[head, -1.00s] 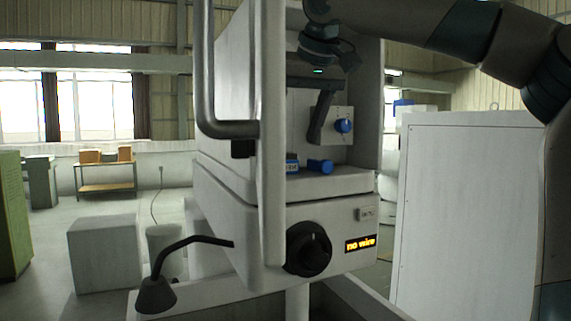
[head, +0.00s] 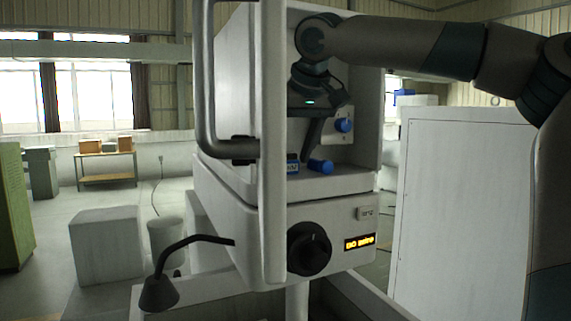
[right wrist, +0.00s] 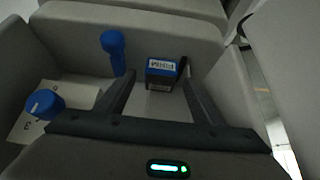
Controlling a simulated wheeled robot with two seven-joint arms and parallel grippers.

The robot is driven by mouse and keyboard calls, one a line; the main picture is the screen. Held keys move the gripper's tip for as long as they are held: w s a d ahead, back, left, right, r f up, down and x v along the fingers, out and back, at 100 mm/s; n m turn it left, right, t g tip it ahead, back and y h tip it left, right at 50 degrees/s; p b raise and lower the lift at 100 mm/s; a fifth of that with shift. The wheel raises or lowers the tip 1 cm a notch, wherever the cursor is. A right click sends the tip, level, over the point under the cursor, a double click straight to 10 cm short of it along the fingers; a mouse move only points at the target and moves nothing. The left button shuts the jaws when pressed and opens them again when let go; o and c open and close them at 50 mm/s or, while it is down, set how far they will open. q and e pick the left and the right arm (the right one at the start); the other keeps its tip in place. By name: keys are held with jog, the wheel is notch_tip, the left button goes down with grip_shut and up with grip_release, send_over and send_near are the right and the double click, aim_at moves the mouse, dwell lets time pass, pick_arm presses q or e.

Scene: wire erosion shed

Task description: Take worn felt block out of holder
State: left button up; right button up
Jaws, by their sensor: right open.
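A small blue block-shaped piece with a white label (right wrist: 161,69) and a dark top sits on the floor of the machine's open chamber. It also shows in the head view (head: 292,164), partly behind the door edge. I cannot tell which part of it is the felt and which the holder. My right gripper (right wrist: 158,78) is open and empty, pointing down into the chamber. In the right wrist view its fingers straddle the labelled piece, short of it or just at it; contact cannot be told. In the head view its fingers (head: 308,150) hang just above it. My left gripper is out of view.
A blue rounded handle-like piece (right wrist: 113,48) lies beside the labelled piece. A blue knob (right wrist: 42,104) on a numbered plate is on the chamber wall. The open door with its bar handle (head: 206,110) stands at the left. An amber display (head: 359,242) is on the front below.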

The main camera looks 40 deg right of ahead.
jog(key=shift+c, duration=0.2)
jog(key=c, duration=1.1)
jog(key=shift+s+r+b, duration=0.15)
jog(key=shift+r+b, duration=0.2)
jog(key=shift+b, duration=0.4)
notch_tip(320, 180, up, 6)
jog(key=shift+a+b, duration=0.1)
jog(key=shift+b, duration=0.65)
jog(key=shift+s+a+r+b, duration=0.1)
jog(key=shift+s+a+b, duration=1.1)
jog(key=shift+s, duration=1.95)
jog(key=shift+s+a+f+b, duration=0.1)
jog(key=shift+s+a+b, duration=0.65)
jog(key=shift+s+b, duration=1.6)
jog(key=shift+s+a+r+b, duration=0.1)
jog(key=shift+s+a+b, duration=0.7)
jog(key=shift+s, duration=3.1)
jog(key=shift+a, duration=0.2)
